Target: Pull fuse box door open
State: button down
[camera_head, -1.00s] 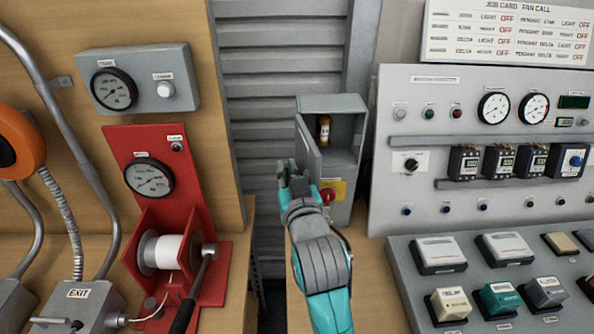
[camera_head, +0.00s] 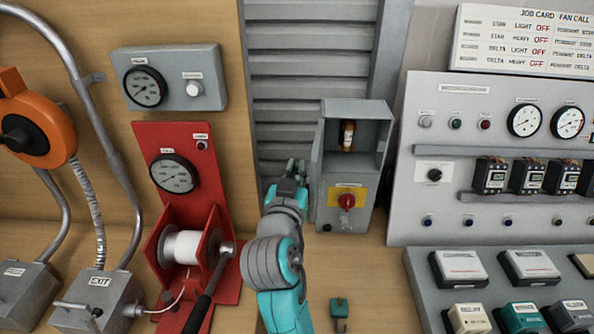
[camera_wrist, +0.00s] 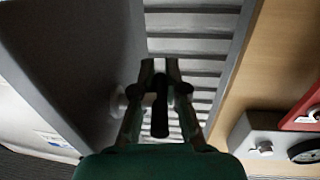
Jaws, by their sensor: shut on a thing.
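The grey fuse box (camera_head: 355,190) stands against the back wall. Its door (camera_head: 317,165) is swung open on the left side, seen nearly edge-on, and a fuse (camera_head: 348,136) shows inside. My gripper (camera_head: 293,168) is at the door's left, outer side. In the wrist view the door is the dark grey panel (camera_wrist: 80,55) at the left. The gripper's fingers (camera_wrist: 160,75) are closed around a dark handle (camera_wrist: 160,112) there. A pale round part sits beside the left finger. The exact contact is hard to see in the head view.
A red rotary switch (camera_head: 346,201) is on the box's lower front. A teal padlock (camera_head: 339,310) lies on the bench. A red winch stand (camera_head: 190,215) is at the left, and a grey control panel (camera_head: 500,160) at the right.

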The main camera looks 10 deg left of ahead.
jog(key=shift+f, duration=0.15)
jog(key=c, duration=1.5)
grip_release()
jog(key=shift+o, duration=0.2)
jog(key=s, duration=1.2)
jog(key=shift+d, duration=0.4)
